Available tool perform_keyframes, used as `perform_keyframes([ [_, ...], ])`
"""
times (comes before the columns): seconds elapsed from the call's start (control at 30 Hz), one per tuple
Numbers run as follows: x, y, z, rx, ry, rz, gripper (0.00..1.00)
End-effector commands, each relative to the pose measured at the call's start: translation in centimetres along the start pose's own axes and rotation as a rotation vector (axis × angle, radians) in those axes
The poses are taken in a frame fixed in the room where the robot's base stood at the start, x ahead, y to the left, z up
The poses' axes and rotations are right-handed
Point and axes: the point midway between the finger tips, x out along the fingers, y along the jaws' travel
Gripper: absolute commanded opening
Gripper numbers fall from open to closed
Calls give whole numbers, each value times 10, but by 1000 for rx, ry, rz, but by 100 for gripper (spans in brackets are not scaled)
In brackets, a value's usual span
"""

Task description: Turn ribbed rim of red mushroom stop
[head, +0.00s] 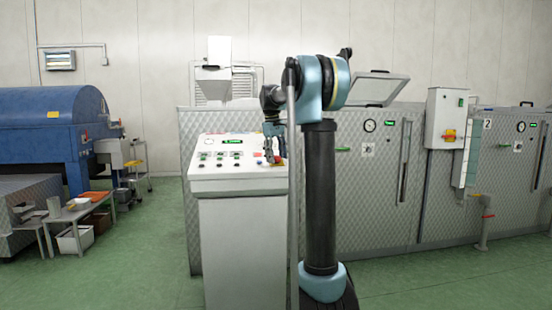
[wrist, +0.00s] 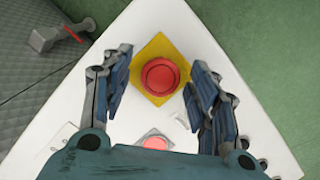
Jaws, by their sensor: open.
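The red mushroom stop (wrist: 160,76) sits on a yellow square plate (wrist: 173,47) on the white sloping top of the control console (head: 240,186). In the wrist view it shows between my two fingers, a little beyond their tips. My gripper (wrist: 158,80) is open, with one finger to each side of the stop and a gap on both sides. In the head view my gripper (head: 273,150) is over the right end of the console and largely covers the stop. Ribs on the rim cannot be made out.
Quilted metal tanks (head: 365,180) stand behind the console. A blue machine (head: 50,125) and a low table (head: 75,212) are at the left. Green floor between them is clear.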

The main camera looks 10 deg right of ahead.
Motion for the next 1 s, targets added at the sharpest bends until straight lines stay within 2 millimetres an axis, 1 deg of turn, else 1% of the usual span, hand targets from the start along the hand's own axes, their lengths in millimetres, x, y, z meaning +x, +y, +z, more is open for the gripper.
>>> perform_keyframes([
  [0.03,0,0,0,0,0,0,54],
  [0.07,0,0,0,0,0,0,52],
  [0.1,0,0,0,0,0,0,43],
  [0.17,0,0,0,0,0,0,29],
  [0.2,0,0,0,0,0,0,20],
  [0.23,0,0,0,0,0,0,14],
  [0.27,0,0,0,0,0,0,10],
  [0.47,0,0,0,5,0,0,10],
  [0.63,0,1,0,42,-1,-9,10],
  [0.77,0,1,0,106,0,-25,10],
  [1.0,0,2,0,286,1,-68,10],
])
